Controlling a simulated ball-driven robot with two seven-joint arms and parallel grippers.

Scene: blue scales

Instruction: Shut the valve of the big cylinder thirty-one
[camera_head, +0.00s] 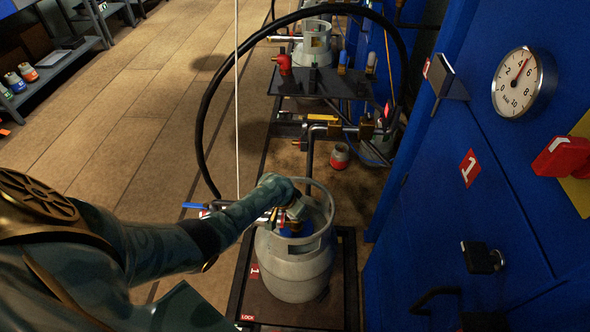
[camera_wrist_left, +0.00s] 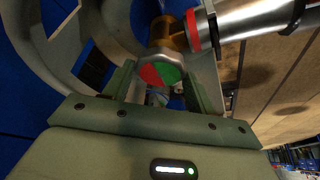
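A big grey cylinder (camera_head: 293,272) with a ring collar stands upright on a dark platform in the head view; I cannot read a thirty-one on it. My left gripper (camera_head: 297,210) reaches into the collar from the left, over the valve. In the left wrist view the valve knob (camera_wrist_left: 161,73) has a red and green face and sits on a brass body (camera_wrist_left: 167,38). The fingers of my left gripper (camera_wrist_left: 160,88) are apart, one on each side of the knob; I cannot tell whether they press on it. My right gripper is not in view.
A silver connector with a red band (camera_wrist_left: 217,28) joins the valve. A black hose (camera_head: 203,130) arcs behind the cylinder. A blue cabinet with a gauge (camera_head: 517,82) stands close on the right. Another grey cylinder (camera_head: 313,45) stands farther back.

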